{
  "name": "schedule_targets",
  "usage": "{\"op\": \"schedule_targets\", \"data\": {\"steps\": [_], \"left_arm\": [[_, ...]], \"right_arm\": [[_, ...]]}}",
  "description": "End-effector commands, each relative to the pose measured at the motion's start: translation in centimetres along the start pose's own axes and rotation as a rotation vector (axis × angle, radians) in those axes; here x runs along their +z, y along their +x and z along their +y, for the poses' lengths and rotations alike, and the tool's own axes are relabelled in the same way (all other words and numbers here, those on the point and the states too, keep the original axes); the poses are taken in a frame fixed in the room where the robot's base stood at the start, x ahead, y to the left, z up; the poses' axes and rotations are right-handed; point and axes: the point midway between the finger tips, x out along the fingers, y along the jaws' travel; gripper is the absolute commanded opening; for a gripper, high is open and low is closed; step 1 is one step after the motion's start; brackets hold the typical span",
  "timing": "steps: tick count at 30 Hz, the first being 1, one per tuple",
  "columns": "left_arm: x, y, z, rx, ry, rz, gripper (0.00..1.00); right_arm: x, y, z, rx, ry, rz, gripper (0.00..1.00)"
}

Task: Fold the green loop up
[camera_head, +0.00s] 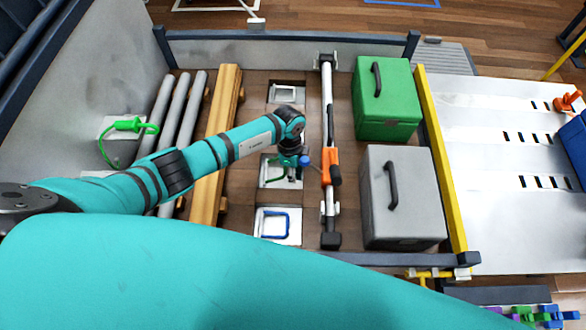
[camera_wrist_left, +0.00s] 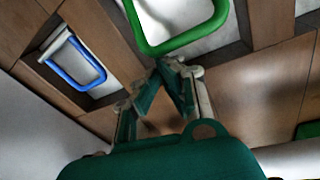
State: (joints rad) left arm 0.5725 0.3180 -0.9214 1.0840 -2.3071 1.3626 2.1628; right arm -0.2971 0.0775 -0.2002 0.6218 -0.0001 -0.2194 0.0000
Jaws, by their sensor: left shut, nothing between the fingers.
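The green loop (camera_wrist_left: 180,44) is a bent bar over a pale recessed plate in the floor, large at the top of the left wrist view. In the head view only a part of the green loop (camera_head: 276,181) shows beside my gripper, which covers the rest. My left gripper (camera_head: 292,172) is above the middle plate, pointing down. In the left wrist view my left gripper (camera_wrist_left: 168,75) has its fingertips together, empty, just below the loop's near bar. I cannot tell whether they touch it. My right gripper is not in view.
A blue loop (camera_head: 275,224) lies on the near plate (camera_head: 294,237). A wooden beam (camera_head: 213,150) and grey pipes lie left.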

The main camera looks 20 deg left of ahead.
Motion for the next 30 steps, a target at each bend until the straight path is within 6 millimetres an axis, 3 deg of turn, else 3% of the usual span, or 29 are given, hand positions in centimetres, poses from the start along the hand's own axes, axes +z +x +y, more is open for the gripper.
{"op": "schedule_targets", "data": {"steps": [30], "left_arm": [[0.6, -1.1, 0.3, -0.024, 0.017, 0.107, 0.0]], "right_arm": [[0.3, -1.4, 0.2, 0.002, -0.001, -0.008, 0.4]]}}
